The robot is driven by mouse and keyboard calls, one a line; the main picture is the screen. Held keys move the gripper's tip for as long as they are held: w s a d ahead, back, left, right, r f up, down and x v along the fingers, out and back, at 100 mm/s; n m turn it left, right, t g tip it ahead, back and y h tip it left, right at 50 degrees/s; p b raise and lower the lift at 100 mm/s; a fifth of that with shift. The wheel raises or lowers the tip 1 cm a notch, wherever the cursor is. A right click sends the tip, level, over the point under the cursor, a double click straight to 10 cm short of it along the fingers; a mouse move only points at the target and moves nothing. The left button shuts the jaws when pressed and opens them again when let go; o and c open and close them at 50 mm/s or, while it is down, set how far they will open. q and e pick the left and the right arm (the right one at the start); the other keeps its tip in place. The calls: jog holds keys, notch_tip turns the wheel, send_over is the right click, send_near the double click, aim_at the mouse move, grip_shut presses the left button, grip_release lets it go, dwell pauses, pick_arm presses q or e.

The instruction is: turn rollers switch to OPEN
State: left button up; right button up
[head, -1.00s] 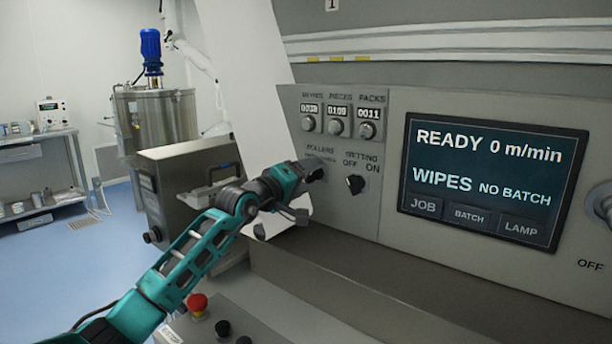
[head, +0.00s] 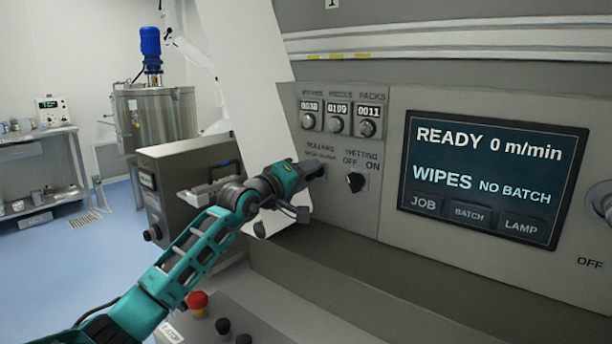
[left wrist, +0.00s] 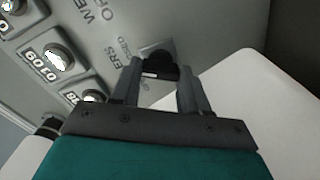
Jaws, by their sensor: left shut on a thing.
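The rollers switch (left wrist: 157,67) is a black knob on the grey control panel, seen in the left wrist view between my fingers. My left gripper (left wrist: 160,82) is shut on this knob. In the head view my left gripper (head: 312,170) reaches the panel just below the ROLLERS label (head: 320,149) and hides most of the knob. The small position words are partly covered or blurred, so I cannot tell which one the knob points at. My right gripper is not in view.
The wetting switch (head: 355,182) sits just right of my left gripper. Three counters with knobs (head: 338,126) are above. A screen (head: 485,180) reads READY 0 m/min. A red emergency button (head: 197,302) stands below my left arm. A steel box (head: 185,175) is left of it.

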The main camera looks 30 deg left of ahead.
pick_arm(q)
jog(key=shift+f+n+p, duration=0.1)
jog(key=shift+n+p, duration=0.3)
jog(key=shift+n, duration=5.5)
jog(key=o, duration=1.1)
jog(key=shift+c, duration=0.2)
jog(key=shift+s, duration=0.1)
